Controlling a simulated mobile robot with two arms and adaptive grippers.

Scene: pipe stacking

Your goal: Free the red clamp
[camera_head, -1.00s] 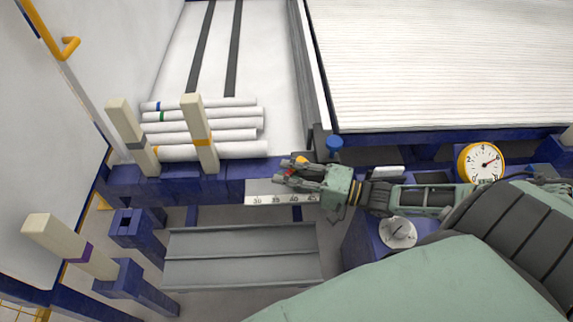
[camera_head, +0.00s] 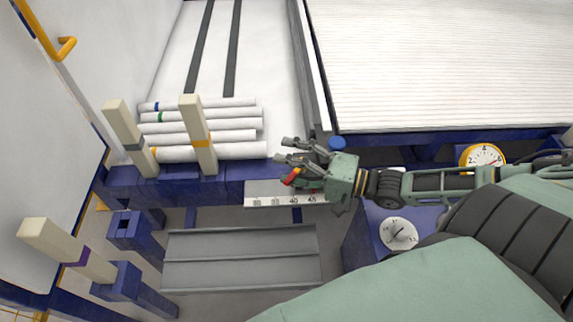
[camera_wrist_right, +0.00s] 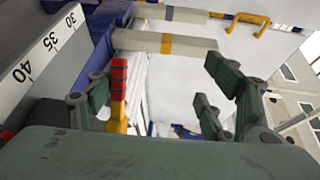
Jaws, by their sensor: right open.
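The red clamp (camera_head: 291,177) shows as a short red-and-orange lever at the scale on the blue rail. In the wrist view its red upper part (camera_wrist_right: 119,78) stands above a yellow lower part, close to the inner side of the left finger. I cannot tell if they touch. My right gripper (camera_head: 284,149) is open at the clamp, its fingers pointing left; the clamp's base is hidden behind it. In the wrist view, the right gripper (camera_wrist_right: 155,95) has a wide gap between its fingers. My left gripper is not in view.
White pipes with coloured bands (camera_head: 205,133) lie behind cream posts (camera_head: 200,140) on the left. A numbered scale (camera_head: 262,197) runs along the rail. A blue knob (camera_head: 337,143) stands just behind my right gripper. A round gauge (camera_head: 482,156) and a dial (camera_head: 398,235) are to the right.

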